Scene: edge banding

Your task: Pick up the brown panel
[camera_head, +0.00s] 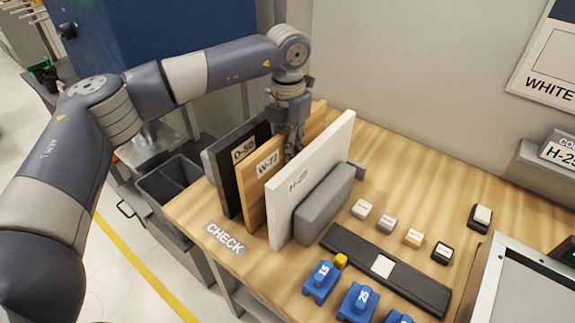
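The brown panel (256,198), labelled W-72, stands upright on the wooden table between a black panel (226,178) labelled D-50 and a white panel (312,181) labelled H-25. My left gripper (291,146) points down at the brown panel's top edge, towards its far end. A finger shows on the side facing the white panel. The other finger is hidden, so I cannot tell whether the gripper is closed on the panel. My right gripper is not in view.
A grey block (325,205) stands against the white panel. Small labelled blocks (387,224), a dark strip (408,283) and blue numbered pieces (358,301) lie to the right. A grey bin (165,180) is left of the table (187,210).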

